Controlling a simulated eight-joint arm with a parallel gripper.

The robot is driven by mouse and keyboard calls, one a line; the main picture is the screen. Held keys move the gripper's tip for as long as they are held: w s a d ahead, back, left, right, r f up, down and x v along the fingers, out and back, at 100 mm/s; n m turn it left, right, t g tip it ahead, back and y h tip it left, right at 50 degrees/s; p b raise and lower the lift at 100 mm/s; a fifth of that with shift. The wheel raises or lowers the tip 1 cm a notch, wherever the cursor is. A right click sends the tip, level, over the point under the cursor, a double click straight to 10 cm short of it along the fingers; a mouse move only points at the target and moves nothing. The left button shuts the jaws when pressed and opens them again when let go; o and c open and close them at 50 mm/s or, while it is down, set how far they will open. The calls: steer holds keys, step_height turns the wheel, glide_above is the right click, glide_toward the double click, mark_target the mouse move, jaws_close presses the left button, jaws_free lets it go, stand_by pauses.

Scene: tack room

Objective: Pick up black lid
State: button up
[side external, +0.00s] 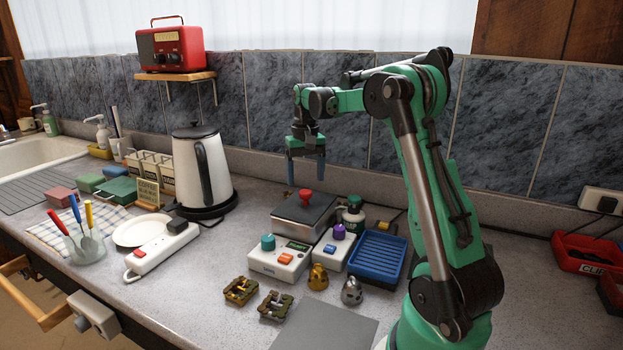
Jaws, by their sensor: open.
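A flat dark lid (288,208) with a red knob (306,198) on top sits on a pale square box in the middle of the counter. My gripper (306,180) is above it, fingers pointing down, one on each side of the knob in the picture. The fingers are open and hold nothing. The fingertips look a little higher than the knob; the exact gap is hard to tell. The white kettle (214,178) to the left also has a black lid (195,131), closed on its top.
Close around the box stand a white device with a teal knob (268,243), one with a purple knob (339,232), a dark green-capped bottle (354,203) and a blue ribbed tray (378,255). Metal pieces and a grey mat (330,328) lie in front. A red radio (170,47) sits on a shelf.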

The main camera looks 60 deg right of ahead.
mark_target(306, 192)
steer(key=shift+f, duration=2.6)
jaws_close()
